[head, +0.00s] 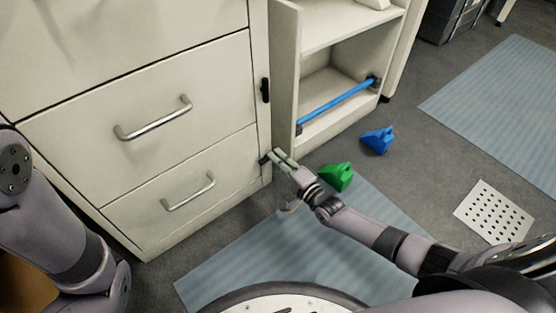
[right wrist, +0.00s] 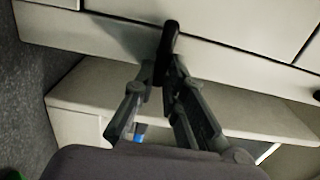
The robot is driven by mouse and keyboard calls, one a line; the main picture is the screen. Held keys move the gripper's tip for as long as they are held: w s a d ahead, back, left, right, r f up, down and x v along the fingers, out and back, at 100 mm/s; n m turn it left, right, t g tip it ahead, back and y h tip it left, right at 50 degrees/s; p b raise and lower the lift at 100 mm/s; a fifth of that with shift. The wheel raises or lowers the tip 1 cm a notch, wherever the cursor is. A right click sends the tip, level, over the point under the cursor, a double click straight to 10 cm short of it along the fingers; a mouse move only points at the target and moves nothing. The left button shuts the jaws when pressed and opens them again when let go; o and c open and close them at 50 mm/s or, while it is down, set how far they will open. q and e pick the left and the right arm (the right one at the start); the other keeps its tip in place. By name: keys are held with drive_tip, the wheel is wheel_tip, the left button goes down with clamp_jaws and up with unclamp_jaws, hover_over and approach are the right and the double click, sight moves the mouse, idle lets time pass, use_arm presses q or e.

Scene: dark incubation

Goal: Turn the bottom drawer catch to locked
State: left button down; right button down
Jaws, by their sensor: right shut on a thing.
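The bottom drawer (head: 150,212) of the pale cabinet is closed, with a silver bar handle across it. The bottom drawer catch (head: 263,160) is a small dark piece on the frame strip at the drawer's right side, mostly hidden by my right gripper (head: 273,156). In the right wrist view the catch (right wrist: 170,36) is a black bar between the tips of my right gripper (right wrist: 163,75), whose fingers are shut on it. Its exact angle on the cabinet is hard to tell. My left arm shows at the left edge, but its gripper is out of view.
A second black catch (head: 265,90) stands upright beside the closed drawer above. An open shelf unit (head: 284,75) with a blue bar (head: 337,106) is right of the cabinet. A green block (head: 336,177), a blue block (head: 377,140) and a perforated white plate (head: 494,211) lie on the floor.

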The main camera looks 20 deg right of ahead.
drive_tip(key=shift+f, duration=0.1)
idle(0.4)
drive_tip(key=c, duration=1.6)
unclamp_jaws()
drive_tip(key=shift+c, duration=0.2)
drive_tip(key=shift+s+d, duration=0.1)
drive_tip(key=shift+s, duration=0.05)
drive_tip(key=v, duration=1.1)
drive_tip(key=shift+s, duration=0.4)
drive_tip(key=shift+d, duration=0.1)
